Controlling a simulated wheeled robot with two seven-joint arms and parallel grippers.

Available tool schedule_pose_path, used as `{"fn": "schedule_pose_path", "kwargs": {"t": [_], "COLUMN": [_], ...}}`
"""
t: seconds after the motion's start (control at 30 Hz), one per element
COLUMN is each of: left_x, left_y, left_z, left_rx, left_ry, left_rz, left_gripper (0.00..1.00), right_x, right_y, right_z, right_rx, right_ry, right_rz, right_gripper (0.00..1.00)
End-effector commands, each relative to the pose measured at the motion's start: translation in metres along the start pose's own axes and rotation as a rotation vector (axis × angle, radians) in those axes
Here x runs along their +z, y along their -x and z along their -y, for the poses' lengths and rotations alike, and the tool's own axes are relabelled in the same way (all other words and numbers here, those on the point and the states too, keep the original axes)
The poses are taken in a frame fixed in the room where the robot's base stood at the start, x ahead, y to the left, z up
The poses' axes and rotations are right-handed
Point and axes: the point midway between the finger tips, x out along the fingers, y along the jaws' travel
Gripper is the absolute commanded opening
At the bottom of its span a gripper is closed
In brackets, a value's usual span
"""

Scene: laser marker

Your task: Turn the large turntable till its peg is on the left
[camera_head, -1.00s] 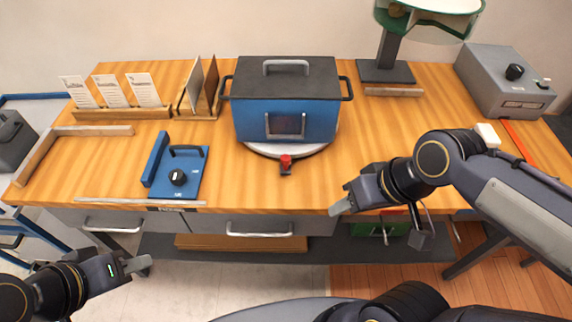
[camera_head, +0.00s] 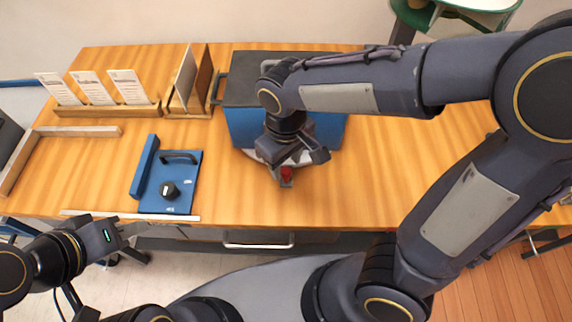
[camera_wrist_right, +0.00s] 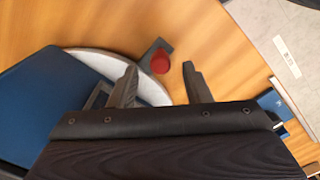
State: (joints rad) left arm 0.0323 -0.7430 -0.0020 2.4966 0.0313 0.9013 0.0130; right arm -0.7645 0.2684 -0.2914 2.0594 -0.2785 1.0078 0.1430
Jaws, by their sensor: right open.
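The large turntable (camera_head: 252,155) is a pale grey disc under a blue box with a dark lid (camera_head: 241,95). Its red peg (camera_head: 286,173) stands on a dark tab at the disc's front edge, nearest me. The right wrist view also shows the red peg (camera_wrist_right: 160,62) and the disc rim (camera_wrist_right: 95,65). My right gripper (camera_head: 298,170) is open and points down over the front of the turntable. In the right wrist view its two fingertips (camera_wrist_right: 160,72) lie either side of the peg, apart from it. My left gripper (camera_head: 146,238) is open and empty, off the table's front edge.
A blue plate with a black knob (camera_head: 185,190) lies left of the turntable. Card holders (camera_head: 110,108) stand at the back left. A green stand (camera_head: 412,18) is at the back right. My right arm hides much of the box and table's right side.

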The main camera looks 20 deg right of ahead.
Motion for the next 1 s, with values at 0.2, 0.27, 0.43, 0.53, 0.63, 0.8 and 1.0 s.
{"fn": "schedule_pose_path", "kwargs": {"t": [0.2,0.27,0.43,0.53,0.63,0.8,1.0], "left_x": [0.001,0.001,0.001,0.001,0.001,0.001,0.001], "left_y": [-0.002,-0.002,-0.001,-0.001,-0.001,-0.001,-0.001], "left_z": [0.001,0.001,0.001,0.001,0.001,0.001,0.001], "left_rx": [0.0,0.0,0.0,0.0,0.0,0.0,0.0], "left_ry": [0.0,0.0,0.0,0.0,0.0,0.0,0.0], "left_rz": [0.0,0.0,0.0,0.0,0.0,0.0,0.0], "left_gripper": [0.32,0.32,0.32,0.32,0.32,0.32,0.32], "right_x": [0.0,0.0,0.0,0.0,0.0,0.0,0.0], "right_y": [-0.02,-0.021,-0.021,-0.021,-0.021,-0.021,-0.021], "right_z": [0.0,0.0,0.0,0.0,0.0,0.0,0.0], "right_rx": [-0.001,-0.001,-0.001,-0.001,-0.001,-0.001,-0.001], "right_ry": [-0.002,-0.002,-0.002,-0.002,-0.001,-0.001,-0.001], "right_rz": [0.001,0.0,-0.001,-0.001,-0.001,-0.001,-0.001], "right_gripper": [0.44,0.44,0.44,0.37,0.24,0.02,0.0]}}
